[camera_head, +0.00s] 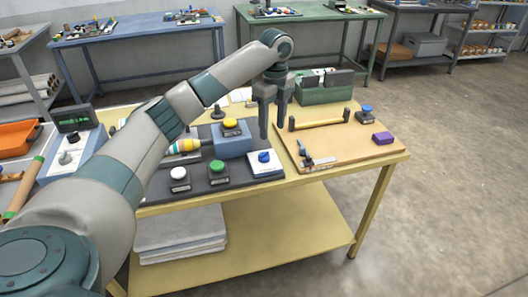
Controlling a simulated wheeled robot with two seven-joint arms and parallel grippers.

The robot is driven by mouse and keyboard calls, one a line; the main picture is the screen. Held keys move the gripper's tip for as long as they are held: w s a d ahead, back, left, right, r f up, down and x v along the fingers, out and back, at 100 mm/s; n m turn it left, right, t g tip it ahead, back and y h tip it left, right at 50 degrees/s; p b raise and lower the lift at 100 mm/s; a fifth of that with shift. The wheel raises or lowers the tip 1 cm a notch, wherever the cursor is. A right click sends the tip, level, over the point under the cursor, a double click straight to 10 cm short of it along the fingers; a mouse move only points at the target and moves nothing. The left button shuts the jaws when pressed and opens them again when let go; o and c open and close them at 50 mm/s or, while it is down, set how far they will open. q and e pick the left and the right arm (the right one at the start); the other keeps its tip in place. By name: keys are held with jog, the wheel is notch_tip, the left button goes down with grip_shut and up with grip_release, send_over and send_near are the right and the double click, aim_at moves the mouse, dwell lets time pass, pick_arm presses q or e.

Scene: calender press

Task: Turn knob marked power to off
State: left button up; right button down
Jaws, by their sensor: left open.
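My left gripper (273,118) points down over the table, open with an empty gap between its fingers. It is above and behind a blue knob (264,156) on a white base plate (268,170), apart from it. Another blue knob (366,108) sits on a dark base at the back right of the tan board. The markings are too small to read, so I cannot tell which knob is marked power. My right gripper is not in view.
The dark panel (222,184) also bears white, green and yellow buttons. A green box (322,92) stands behind. My left arm covers much of the table's left side.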

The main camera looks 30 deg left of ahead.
pick_arm(q)
notch_tip(320, 180, up, 5)
send_over(264, 153)
jog(key=shift+r, duration=0.2)
jog(key=shift+f, duration=0.1)
notch_tip(264, 153, down, 16)
jog(key=p, duration=0.3)
jog(key=shift+r, duration=0.2)
jog(key=shift+f, duration=0.8)
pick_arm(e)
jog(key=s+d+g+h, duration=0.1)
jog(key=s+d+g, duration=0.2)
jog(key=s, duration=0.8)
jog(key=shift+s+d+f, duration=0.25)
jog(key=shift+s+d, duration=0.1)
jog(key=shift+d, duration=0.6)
pick_arm(q)
jog(key=c, duration=1)
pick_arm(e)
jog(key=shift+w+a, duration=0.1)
